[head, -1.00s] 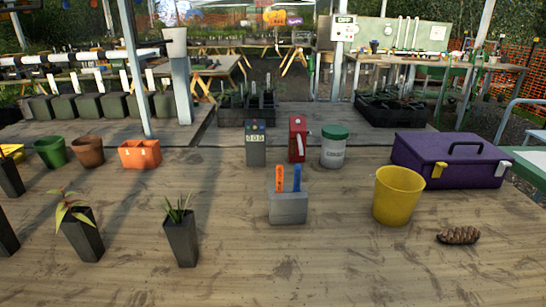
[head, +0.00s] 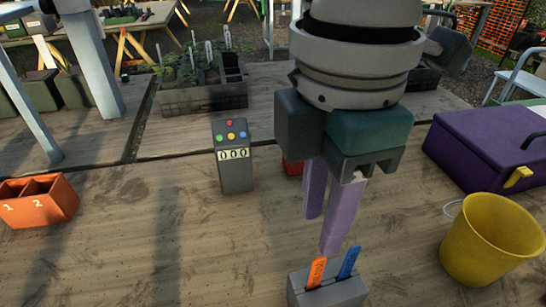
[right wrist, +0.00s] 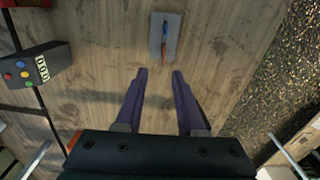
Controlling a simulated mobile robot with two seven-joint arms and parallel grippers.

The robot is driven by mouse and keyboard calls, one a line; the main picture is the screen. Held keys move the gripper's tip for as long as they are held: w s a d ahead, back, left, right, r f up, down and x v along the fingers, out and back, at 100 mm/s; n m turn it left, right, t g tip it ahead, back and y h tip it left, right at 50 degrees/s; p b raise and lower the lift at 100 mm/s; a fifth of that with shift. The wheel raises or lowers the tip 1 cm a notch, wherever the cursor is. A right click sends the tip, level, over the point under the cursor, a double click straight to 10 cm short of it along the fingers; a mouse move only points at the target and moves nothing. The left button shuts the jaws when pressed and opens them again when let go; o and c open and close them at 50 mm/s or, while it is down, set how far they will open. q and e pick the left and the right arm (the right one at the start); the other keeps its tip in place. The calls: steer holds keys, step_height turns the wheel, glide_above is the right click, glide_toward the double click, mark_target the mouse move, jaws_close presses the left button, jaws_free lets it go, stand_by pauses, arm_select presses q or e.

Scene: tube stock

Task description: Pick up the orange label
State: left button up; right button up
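The orange label (head: 316,272) stands in a grey block (head: 330,294) at the bottom of the head view, left of a blue label (head: 349,261). The block (right wrist: 155,48) also shows at the top of the right wrist view, where the labels appear as a thin orange and blue strip. My right gripper (head: 322,232) is open and empty, its two purple fingers pointing down above and behind the block. In the right wrist view the fingers (right wrist: 159,74) are apart, short of the block. My left gripper is not in view.
A grey counter box (head: 236,175) with coloured buttons stands left of the gripper. A red thing (head: 291,167) is mostly hidden behind it. A yellow bucket (head: 485,245) and purple toolbox (head: 470,150) stand right. An orange two-part box (head: 55,206) is far left. Wood between is clear.

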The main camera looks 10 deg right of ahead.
mark_target(320, 258)
steer(key=f, duration=0.6)
steer(key=shift+s+d+f, duration=0.25)
steer(key=shift+s+f, duration=0.1)
steer(key=shift+f, duration=0.45)
steer(key=shift+w, duration=0.1)
jaws_close()
stand_by(0.6)
